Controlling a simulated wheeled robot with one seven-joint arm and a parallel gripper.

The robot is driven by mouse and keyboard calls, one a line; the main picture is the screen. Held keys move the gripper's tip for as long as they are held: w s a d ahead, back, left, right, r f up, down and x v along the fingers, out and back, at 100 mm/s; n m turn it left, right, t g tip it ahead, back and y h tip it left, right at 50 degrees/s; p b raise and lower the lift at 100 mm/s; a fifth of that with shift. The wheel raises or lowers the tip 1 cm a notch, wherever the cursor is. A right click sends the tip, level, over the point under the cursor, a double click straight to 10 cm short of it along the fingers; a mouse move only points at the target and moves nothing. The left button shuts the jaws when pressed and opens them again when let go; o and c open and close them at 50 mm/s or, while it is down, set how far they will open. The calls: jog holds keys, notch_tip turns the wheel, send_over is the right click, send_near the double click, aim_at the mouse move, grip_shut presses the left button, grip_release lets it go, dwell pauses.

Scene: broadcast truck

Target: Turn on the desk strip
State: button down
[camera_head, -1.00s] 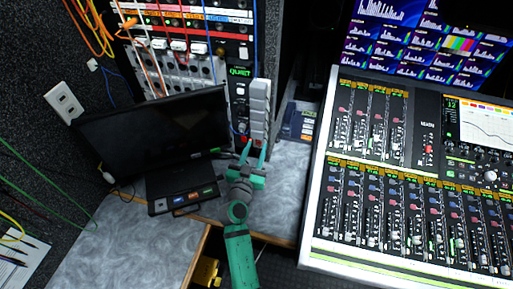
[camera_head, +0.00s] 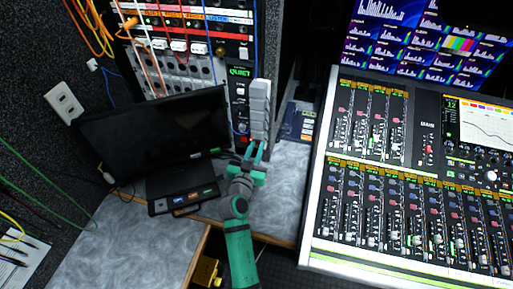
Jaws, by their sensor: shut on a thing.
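The desk strip, which looks to be the pale grey upright block with several sockets (camera_head: 260,108), stands at the back of the desk against the rack. My green gripper (camera_head: 254,150) is at the strip's lower end, with its two fingertips close around that end. The fingers hide part of the lower end, so its switch and any light on it cannot be made out clearly.
A dark monitor (camera_head: 155,132) and a small button box (camera_head: 185,200) stand left of my arm. A large mixing console (camera_head: 415,185) fills the right side. A small dark panel (camera_head: 300,120) stands right of the strip. Bare grey desk (camera_head: 283,190) lies between arm and console.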

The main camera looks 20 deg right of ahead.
jog(key=shift+d, duration=0.1)
dwell(0.4)
jog(key=c, duration=1.6)
grip_release()
jog(key=shift+r, duration=0.1)
jog(key=shift+c, duration=0.2)
jog(key=shift+s, duration=0.1)
jog(key=v, duration=1)
jog(key=shift+s+a+r, duration=0.2)
jog(key=shift+s+a, duration=0.05)
